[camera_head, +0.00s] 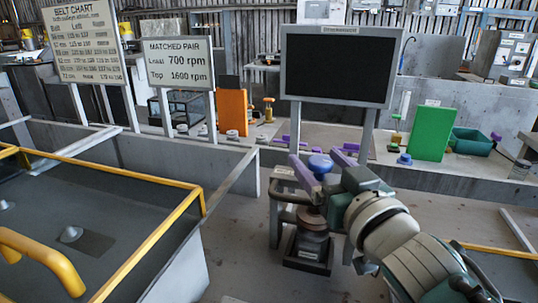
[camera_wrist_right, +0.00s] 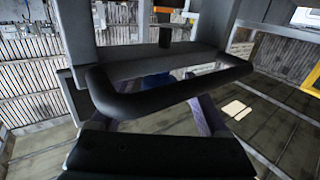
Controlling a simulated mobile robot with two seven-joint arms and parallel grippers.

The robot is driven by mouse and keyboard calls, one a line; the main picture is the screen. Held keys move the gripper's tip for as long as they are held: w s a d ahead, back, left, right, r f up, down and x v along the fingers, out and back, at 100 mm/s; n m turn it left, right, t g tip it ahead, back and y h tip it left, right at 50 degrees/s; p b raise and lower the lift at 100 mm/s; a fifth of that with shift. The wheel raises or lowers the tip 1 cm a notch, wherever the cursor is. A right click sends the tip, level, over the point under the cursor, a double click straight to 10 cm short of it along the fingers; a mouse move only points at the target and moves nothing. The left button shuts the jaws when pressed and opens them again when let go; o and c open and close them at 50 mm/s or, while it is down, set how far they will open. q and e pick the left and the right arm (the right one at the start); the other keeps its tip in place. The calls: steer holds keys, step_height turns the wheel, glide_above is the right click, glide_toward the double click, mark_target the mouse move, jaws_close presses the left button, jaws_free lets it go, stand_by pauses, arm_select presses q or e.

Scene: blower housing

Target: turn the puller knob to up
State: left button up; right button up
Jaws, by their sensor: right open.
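A round blue knob (camera_head: 320,163), which I take for the puller knob, shows at the top of a dark stand (camera_head: 312,222) in the head view. My right gripper (camera_head: 322,168) has its purple fingers apart, one on each side of the blue knob in the picture. I cannot tell whether they touch it. In the right wrist view a bit of blue (camera_wrist_right: 157,82) shows between the fingers of the right gripper (camera_wrist_right: 155,108), mostly hidden behind a dark rounded bar. The knob's pointing direction cannot be made out. My left gripper is out of view.
A dark screen (camera_head: 338,66) on two posts stands just behind the knob. A bench behind holds an orange panel (camera_head: 233,111), a green panel (camera_head: 432,133) and a teal bin (camera_head: 472,141). A yellow-railed enclosure (camera_head: 150,240) fills the left. Some floor is clear between.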

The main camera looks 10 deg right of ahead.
jaws_close()
stand_by(0.7)
